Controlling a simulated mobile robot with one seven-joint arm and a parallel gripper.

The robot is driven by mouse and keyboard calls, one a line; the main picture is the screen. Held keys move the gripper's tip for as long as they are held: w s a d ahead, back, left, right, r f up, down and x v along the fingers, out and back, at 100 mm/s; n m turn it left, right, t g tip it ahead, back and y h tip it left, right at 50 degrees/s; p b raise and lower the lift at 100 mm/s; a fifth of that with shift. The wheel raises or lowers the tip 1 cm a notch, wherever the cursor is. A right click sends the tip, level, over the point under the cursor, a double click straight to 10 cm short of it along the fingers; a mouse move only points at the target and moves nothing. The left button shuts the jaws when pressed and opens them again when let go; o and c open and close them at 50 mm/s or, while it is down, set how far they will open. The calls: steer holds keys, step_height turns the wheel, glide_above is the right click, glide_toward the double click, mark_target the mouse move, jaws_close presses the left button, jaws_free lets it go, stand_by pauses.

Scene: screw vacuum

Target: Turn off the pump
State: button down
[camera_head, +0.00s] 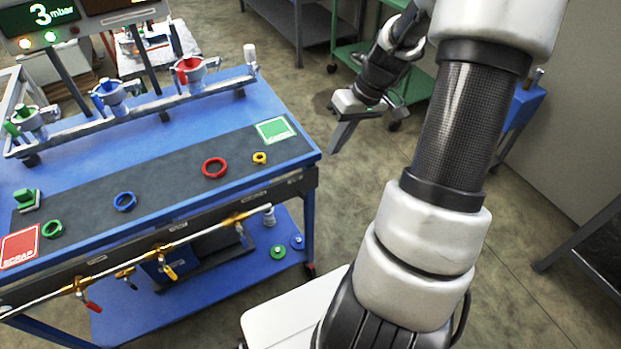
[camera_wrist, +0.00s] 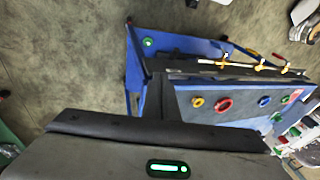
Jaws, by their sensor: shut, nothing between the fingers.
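A blue and dark machine (camera_head: 205,250), which looks like the pump, sits on the lower shelf of the blue bench (camera_head: 285,85), partly hidden by the bench front and pipe. A green switch-like block (camera_head: 28,200) stands at the left end of the bench top. A display (camera_head: 42,15) at the back reads 3 mbar, with lit green and white lamps below. My gripper (camera_head: 338,142) is shut and empty, in the air just right of the bench's right corner, apart from all these things. In the wrist view its fingers (camera_wrist: 163,100) point toward the bench end.
Green, blue and red clamp fittings (camera_head: 190,72) line a rail. Coloured rings (camera_head: 214,167) lie on the dark strip between a red SCRAP pad (camera_head: 20,245) and a green pad (camera_head: 274,130). A pipe with yellow valves (camera_head: 165,250) runs along the front.

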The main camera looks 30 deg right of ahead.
steer(key=shift+f, duration=0.15)
steer(key=b, duration=0.2)
glide_toward(302, 195)
step_height(302, 195, down, 4)
steer(key=w+d, duration=0.3)
steer(key=shift+s+a+f, duration=0.2)
steer(key=shift+a+f, duration=0.1)
steer(key=shift+a, duration=0.25)
steer(key=shift+s+a+f, duration=0.2)
steer(key=shift+a+f, duration=0.05)
steer(key=shift+a, duration=0.25)
steer(key=shift+s+a+f, duration=0.25)
steer(key=shift+a+f, duration=0.05)
steer(key=shift+a, duration=0.25)
steer(key=shift+f+t+b, duration=0.2)
steer(key=shift+t+b, duration=0.1)
steer(key=shift+b, duration=0.35)
